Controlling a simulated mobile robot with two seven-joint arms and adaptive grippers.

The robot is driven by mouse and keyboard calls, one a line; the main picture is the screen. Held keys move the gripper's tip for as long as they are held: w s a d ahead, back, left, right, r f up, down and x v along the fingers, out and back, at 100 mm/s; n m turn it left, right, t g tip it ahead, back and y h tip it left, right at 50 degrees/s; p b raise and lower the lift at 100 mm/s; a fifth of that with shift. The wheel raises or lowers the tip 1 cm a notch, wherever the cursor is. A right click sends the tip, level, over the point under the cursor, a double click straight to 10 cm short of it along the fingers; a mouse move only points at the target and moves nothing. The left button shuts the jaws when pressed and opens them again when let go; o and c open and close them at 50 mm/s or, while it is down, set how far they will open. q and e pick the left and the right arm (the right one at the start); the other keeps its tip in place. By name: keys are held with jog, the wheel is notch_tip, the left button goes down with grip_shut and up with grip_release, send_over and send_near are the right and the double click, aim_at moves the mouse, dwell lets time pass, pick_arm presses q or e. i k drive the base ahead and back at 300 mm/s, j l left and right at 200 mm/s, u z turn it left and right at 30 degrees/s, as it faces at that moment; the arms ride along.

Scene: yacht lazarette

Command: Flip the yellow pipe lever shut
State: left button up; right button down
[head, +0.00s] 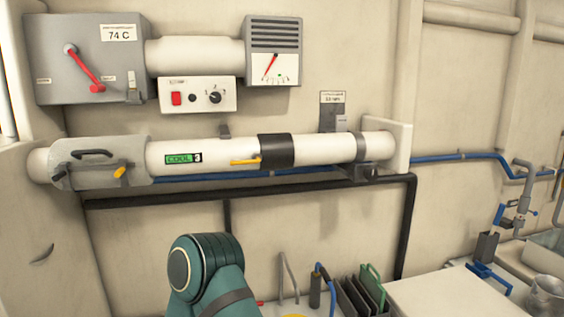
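A yellow lever (245,161) sits on the white pipe (220,153), just left of a black sleeve (277,151). It lies roughly along the pipe, its free end pointing left. A second, shorter yellow handle (121,172) sticks out at the lower edge of the grey cover (100,163) at the pipe's left end. A green label reading "COOL 3" is between them. Neither of my grippers is in view; only a teal link of my arm shows at the bottom, below the pipe and apart from it.
Above the pipe are a grey box with a red lever (84,68), a switch panel (198,95) and a gauge (273,68). Below run a blue hose and a black rail (330,183). A rack (362,294) and white worktop (445,291) stand lower right.

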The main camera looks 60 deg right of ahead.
aim_at(256, 157)
jog(key=z, duration=1.45)
